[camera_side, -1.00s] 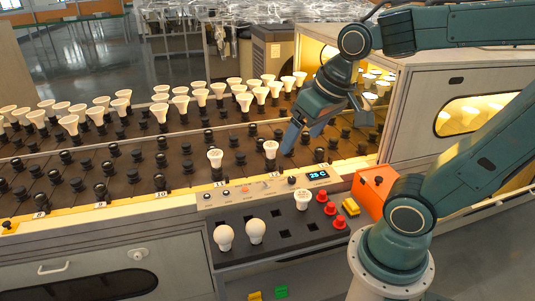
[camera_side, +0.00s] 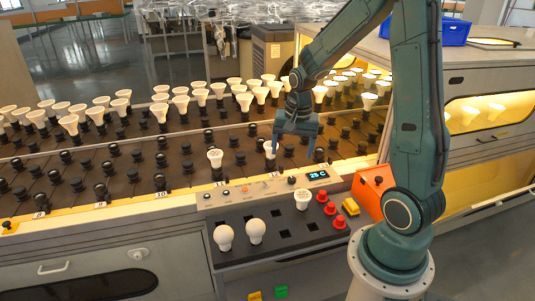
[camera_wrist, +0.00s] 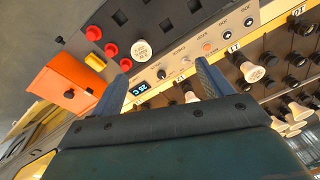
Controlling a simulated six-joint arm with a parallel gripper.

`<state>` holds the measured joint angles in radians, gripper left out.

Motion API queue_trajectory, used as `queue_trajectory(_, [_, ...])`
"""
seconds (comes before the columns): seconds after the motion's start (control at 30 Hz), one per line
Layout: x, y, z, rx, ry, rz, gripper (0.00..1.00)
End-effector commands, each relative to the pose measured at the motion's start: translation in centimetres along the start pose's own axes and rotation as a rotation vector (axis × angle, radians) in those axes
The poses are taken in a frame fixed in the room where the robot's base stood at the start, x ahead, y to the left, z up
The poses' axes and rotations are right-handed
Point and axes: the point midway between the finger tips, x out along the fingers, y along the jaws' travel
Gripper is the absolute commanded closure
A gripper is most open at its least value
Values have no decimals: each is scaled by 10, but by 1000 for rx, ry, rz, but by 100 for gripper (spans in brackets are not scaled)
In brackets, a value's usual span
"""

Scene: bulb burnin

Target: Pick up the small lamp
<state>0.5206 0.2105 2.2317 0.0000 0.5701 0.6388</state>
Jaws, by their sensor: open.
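My gripper (camera_side: 293,150) is open and empty above the front edge of the socket bed; its spread fingers also show in the wrist view (camera_wrist: 161,72). A small white lamp (camera_side: 302,197) stands in the dark tray; the wrist view shows its round face (camera_wrist: 140,50) beyond the fingertips. Another small white lamp (camera_side: 270,149) stands in a front-row socket beside the left finger, partly covered by it; in the wrist view a lamp (camera_wrist: 189,93) shows between the fingers, close to the right one. A third (camera_side: 215,157) stands in a socket farther left.
The tray (camera_side: 285,222) also holds two round bulbs (camera_side: 224,237) and (camera_side: 255,231), with red buttons (camera_side: 331,209) at its right. An orange box (camera_side: 373,187) stands near my base. Many reflector lamps (camera_side: 180,102) fill the rear rows. A blue bin (camera_side: 440,29) sits on the cabinet.

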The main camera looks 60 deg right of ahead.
Motion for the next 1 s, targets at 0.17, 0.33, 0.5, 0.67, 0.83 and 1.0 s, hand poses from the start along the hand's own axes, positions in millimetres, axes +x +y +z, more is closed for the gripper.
queue_trajectory(0.17, [42,18,-22,161,-38,41,21])
queue_trajectory(0.33, [77,36,-37,298,-66,73,21])
queue_trajectory(0.5, [100,49,-45,385,-81,91,21])
queue_trajectory(0.67, [108,53,-46,414,-87,98,21])
queue_trajectory(0.83, [108,54,-46,416,-87,98,21])
queue_trajectory(1.0, [116,54,-46,415,-87,98,21])
